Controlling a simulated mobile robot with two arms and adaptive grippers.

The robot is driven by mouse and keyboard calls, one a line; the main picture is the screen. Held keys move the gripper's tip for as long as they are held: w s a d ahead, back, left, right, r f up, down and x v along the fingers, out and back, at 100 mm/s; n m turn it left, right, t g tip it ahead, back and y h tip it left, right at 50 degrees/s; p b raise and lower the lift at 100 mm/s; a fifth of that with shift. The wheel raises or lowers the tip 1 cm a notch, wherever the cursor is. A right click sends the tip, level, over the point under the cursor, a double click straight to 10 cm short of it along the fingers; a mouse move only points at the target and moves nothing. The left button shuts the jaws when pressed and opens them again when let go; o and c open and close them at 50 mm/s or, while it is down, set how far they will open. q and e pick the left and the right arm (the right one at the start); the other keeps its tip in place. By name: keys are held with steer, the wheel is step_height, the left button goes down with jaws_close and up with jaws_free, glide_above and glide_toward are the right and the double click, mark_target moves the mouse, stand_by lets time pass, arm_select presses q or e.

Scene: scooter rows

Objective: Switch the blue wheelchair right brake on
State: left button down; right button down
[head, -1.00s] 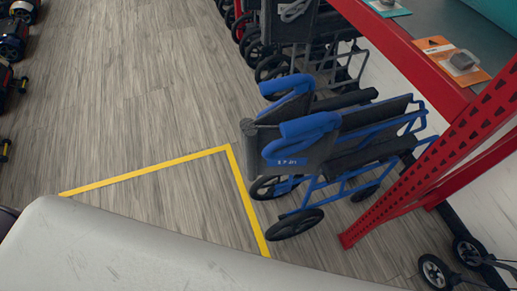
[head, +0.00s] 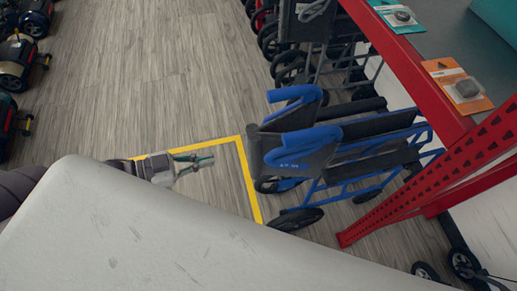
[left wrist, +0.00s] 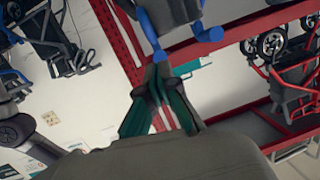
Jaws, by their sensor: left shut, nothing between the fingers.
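My right gripper is not in view.
A red perforated rack post (head: 440,175) stands close right of the wheelchair, under a red shelf edge (head: 400,60). A dark folded wheelchair (head: 310,30) stands behind. Yellow tape (head: 247,180) marks the floor. Scooters (head: 18,50) line the left. The wooden floor (head: 170,90) between is clear.

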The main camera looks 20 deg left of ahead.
arm_select(q)
steer(key=shift+s+d+r, duration=0.35)
steer(key=shift+d+r, duration=0.2)
steer(key=shift+r, duration=0.15)
steer(key=shift+w+d, duration=0.1)
steer(key=b, duration=0.2)
glide_toward(275, 151)
steer(key=w+d+r, duration=0.1)
steer(key=r, duration=0.1)
steer(key=f, duration=0.1)
steer(key=w+d+f, duration=0.1)
steer(key=f, duration=0.1)
steer(key=shift+w+d, duration=0.4)
steer(key=shift+w+d+f, duration=0.1)
steer(key=shift+d+f, duration=0.1)
steer(key=shift+f, duration=0.25)
